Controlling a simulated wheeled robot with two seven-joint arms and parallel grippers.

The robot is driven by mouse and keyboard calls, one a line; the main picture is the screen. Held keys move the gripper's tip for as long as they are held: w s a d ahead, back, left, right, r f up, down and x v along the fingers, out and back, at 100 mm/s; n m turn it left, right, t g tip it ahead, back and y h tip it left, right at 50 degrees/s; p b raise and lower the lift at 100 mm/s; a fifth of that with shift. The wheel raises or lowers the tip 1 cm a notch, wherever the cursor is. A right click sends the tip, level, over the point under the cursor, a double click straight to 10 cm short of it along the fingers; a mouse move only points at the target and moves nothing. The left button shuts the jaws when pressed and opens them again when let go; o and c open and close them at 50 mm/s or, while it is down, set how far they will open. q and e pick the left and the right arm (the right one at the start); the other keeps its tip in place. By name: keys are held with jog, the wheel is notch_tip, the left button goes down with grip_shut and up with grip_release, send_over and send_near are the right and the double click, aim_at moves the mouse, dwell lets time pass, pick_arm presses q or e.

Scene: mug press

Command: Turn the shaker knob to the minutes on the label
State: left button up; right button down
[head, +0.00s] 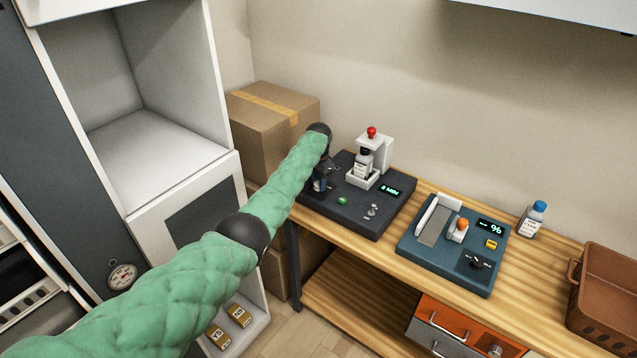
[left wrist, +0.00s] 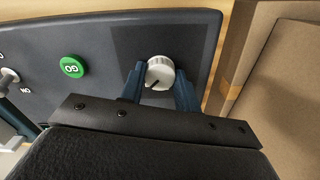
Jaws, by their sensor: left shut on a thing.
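The shaker (head: 340,215) is a dark grey unit on the wooden bench, with a white stand holding a small labelled bottle (head: 363,160). Its display (head: 391,192) appears to read 8 MIN. The label text on the bottle is too small to read. The shaker knob (left wrist: 160,71), white with a dark pointer line, shows in the left wrist view. My left gripper (left wrist: 161,80) is shut on it, one blue finger at each side. In the head view the left gripper (head: 319,183) is at the shaker's left end, and the knob is hidden. My right gripper is not in view.
The shaker has a green GO button (left wrist: 73,67) and a toggle switch (left wrist: 8,78). A cardboard box (head: 275,120) stands close beside it.

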aim_at(318, 183)
pick_arm(q)
jog(key=shift+w+r+m, duration=0.1)
jog(key=shift+r+m, duration=0.15)
jog(key=shift+m, duration=0.25)
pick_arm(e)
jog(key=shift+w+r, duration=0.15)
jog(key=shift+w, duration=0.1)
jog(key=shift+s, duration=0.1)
pick_arm(q)
jog(key=o, duration=0.9)
jog(key=shift+c, duration=0.2)
jog(key=shift+o, duration=0.6)
jog(key=shift+f, duration=0.1)
jog(key=shift+r, duration=0.2)
notch_tip(318, 183, up, 6)
jog(key=shift+f+b, duration=0.1)
jog(key=shift+b, duration=1.1)
jog(key=shift+r, duration=0.8)
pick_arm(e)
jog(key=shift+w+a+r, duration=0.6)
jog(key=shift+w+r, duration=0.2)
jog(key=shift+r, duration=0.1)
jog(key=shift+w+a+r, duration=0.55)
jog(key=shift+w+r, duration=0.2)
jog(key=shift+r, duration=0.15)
